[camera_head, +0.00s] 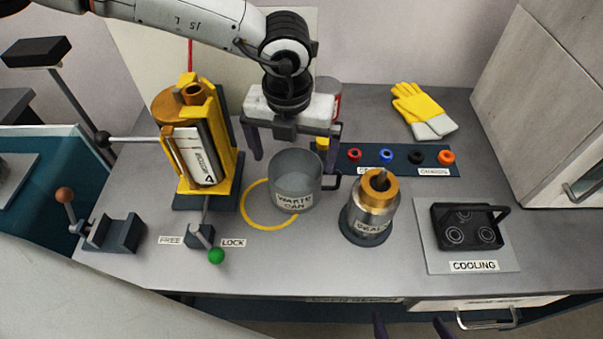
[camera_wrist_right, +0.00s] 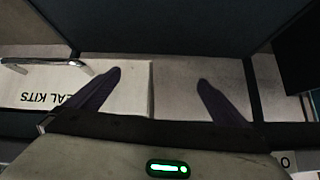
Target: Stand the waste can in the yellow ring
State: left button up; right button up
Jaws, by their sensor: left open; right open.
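The grey waste can (camera_head: 296,184) is upright, open at the top, with a dark handle on its right. It covers the right part of the yellow ring (camera_head: 248,215) in the head view, and the ring's left and front arc shows bare. I cannot tell whether its base rests on the ring's line. My left gripper (camera_head: 293,153) is open, pointing down, with purple fingers apart on both sides of the can's rear rim; contact is not clear. My right gripper (camera_head: 411,325) is open and empty below the table's front edge; its fingers (camera_wrist_right: 160,80) also show in the right wrist view.
A yellow pump (camera_head: 200,150) stands left of the ring, with a green-knobbed lever (camera_head: 215,256) in front. A metal canister (camera_head: 371,205) stands close right of the can. A cooling block (camera_head: 467,226), plug strip (camera_head: 400,160) and yellow gloves (camera_head: 422,108) lie further right.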

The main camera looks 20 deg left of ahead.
pick_arm(q)
notch_tip(320, 180, down, 2)
jog(key=p, duration=0.1)
send_over(297, 188)
jog(key=f, duration=0.5)
jog(key=shift+s+f, duration=0.3)
jog(key=shift+f, duration=0.05)
jog(key=shift+c, duration=0.3)
jog(key=c, duration=1)
jog(key=shift+r, duration=0.1)
